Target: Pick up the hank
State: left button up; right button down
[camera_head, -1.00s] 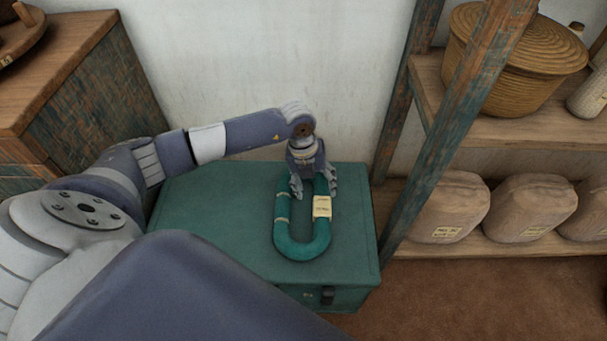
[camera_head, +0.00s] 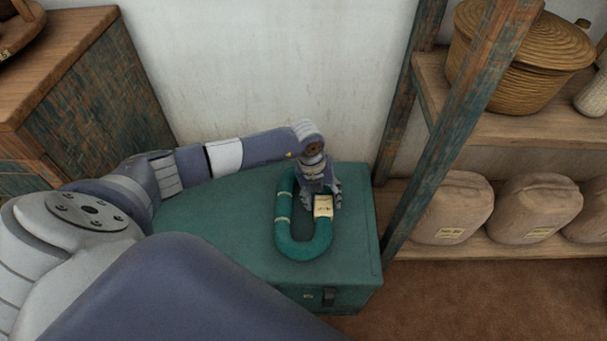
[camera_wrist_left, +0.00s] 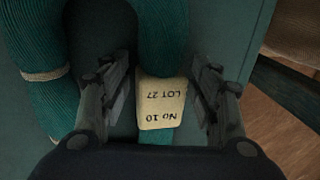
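The hank (camera_head: 283,232) is a teal U-shaped loop with pale ties and a cream label. It lies flat on a green chest (camera_head: 205,204); its far end is partly hidden behind my gripper. My left gripper (camera_head: 325,199) points down over the hank's right strand, by the label. In the left wrist view, the hank (camera_wrist_left: 158,35) runs between the two fingers of my gripper (camera_wrist_left: 163,92). The fingers stand open on either side of the label, with narrow gaps. The label reads "No 10 LOT 27", upside down. My right gripper is not in view.
A wooden shelf rack (camera_head: 443,150) stands close on the right, holding a woven basket (camera_head: 515,65) and several wrapped brown bundles (camera_head: 452,208). A wooden cabinet (camera_head: 95,85) is at the left. A pale wall (camera_head: 260,70) rises behind the chest.

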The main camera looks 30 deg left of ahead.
pick_arm(q)
jog(key=c, duration=0.8)
jog(key=shift+r, duration=0.1)
